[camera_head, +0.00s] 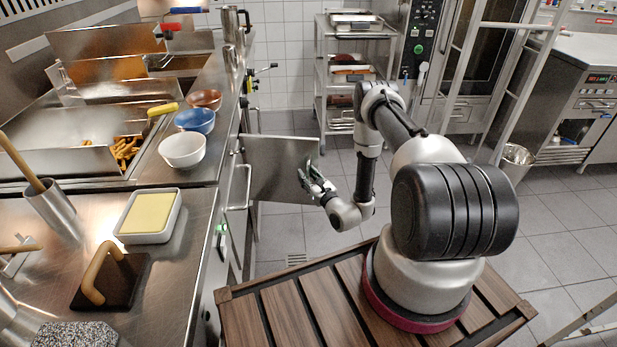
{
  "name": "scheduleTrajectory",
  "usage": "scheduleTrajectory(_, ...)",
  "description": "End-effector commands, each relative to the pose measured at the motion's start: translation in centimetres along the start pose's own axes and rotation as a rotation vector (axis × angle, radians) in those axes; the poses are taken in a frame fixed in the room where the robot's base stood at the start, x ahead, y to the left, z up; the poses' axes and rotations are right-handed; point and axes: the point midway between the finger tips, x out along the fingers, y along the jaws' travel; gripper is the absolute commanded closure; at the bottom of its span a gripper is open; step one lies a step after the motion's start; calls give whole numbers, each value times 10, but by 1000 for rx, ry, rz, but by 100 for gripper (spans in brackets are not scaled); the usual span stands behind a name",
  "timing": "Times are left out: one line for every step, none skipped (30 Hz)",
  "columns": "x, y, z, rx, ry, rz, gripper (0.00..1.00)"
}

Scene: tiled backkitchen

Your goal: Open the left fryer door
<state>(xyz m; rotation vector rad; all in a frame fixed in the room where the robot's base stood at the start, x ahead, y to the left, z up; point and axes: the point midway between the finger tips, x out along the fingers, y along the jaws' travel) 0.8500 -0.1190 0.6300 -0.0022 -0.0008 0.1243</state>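A flat steel fryer door (275,165) stands swung out from the cabinet front into the aisle, roughly square to the counter. My gripper (308,182) is at the free right edge of this door, low on it. The fingers are small in the view and partly merge with the door's edge, so I cannot tell whether they touch it or are closed. Any handle on the open door is hidden. A nearer cabinet front with an upright bar handle (244,188) shows left of the door.
The fryer basin (75,130) with fries is in the counter at left. Bowls, including a blue one (195,121), and a butter tub (149,216) stand on the counter. A steel shelf trolley (352,75) is behind the door. Tiled floor is clear around my gripper.

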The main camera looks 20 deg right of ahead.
Motion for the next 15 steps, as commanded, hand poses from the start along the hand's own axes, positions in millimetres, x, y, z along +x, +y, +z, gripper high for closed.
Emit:
scheduleTrajectory(0, 0, 0, 0, 0, 0, 66)
scheduleTrajectory(-1, 0, 0, 0, 1, 0, 66)
scheduleTrajectory(-2, 0, 0, 1, 1, 0, 66)
scheduleTrajectory(-4, 0, -1, 1, 2, 0, 66)
scheduleTrajectory(-7, 0, -1, 1, 2, 1, 66)
scheduleTrajectory(-12, 0, -1, 1, 3, 0, 66)
scheduleTrajectory(-17, 0, -1, 2, 3, -1, 66)
scheduleTrajectory(-22, -1, -2, 3, 4, -2, 66)
scheduleTrajectory(-30, -1, -1, 3, 4, -2, 66)
scheduleTrajectory(-37, -1, -1, 3, 4, -2, 66)
scheduleTrajectory(-44, -1, -2, 3, 5, -3, 66)
scheduleTrajectory(-54, -1, -1, 2, 3, -3, 66)
scheduleTrajectory(-61, -1, -1, 3, 4, -4, 66)
scheduleTrajectory(-68, -1, -2, 4, 4, -4, 66)
scheduleTrajectory(-76, -1, -2, 3, 4, -4, 66)
